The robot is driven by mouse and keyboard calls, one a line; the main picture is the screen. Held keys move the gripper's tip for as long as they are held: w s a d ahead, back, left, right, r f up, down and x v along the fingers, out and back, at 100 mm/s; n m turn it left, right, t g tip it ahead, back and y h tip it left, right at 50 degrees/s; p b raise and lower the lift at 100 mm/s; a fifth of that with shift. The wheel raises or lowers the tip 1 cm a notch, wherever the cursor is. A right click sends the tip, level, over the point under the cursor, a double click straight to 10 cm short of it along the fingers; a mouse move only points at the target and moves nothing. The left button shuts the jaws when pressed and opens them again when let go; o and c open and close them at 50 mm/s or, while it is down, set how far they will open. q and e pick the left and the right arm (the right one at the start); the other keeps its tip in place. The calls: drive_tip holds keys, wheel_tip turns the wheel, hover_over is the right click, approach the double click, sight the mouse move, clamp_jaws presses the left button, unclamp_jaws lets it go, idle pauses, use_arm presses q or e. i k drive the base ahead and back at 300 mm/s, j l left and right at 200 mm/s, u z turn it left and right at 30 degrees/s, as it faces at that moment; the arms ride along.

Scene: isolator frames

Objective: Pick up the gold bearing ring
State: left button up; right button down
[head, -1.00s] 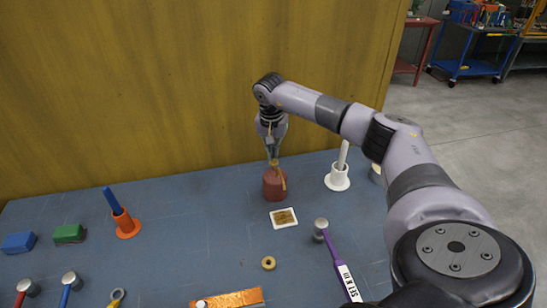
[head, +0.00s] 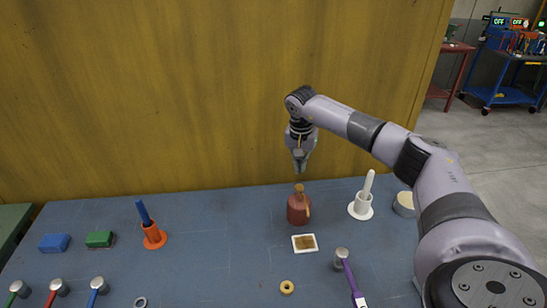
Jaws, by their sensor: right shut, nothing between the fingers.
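The gold bearing ring (head: 287,287) lies flat on the blue table near the bottom middle of the head view, with nothing on it. My right gripper (head: 300,170) points down at the back of the table, well behind the ring. It is shut and empty, with a small gap above the dark red bottle (head: 298,209). My left gripper is not in view.
A white-framed tile (head: 305,243) lies between bottle and ring. A purple-handled hammer (head: 347,272) lies right of the ring. A white holder (head: 361,207) and an orange holder (head: 153,237) stand further off. A yellow wall (head: 200,90) rises behind.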

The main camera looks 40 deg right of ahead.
sight(286, 287)
drive_tip(key=k, duration=2)
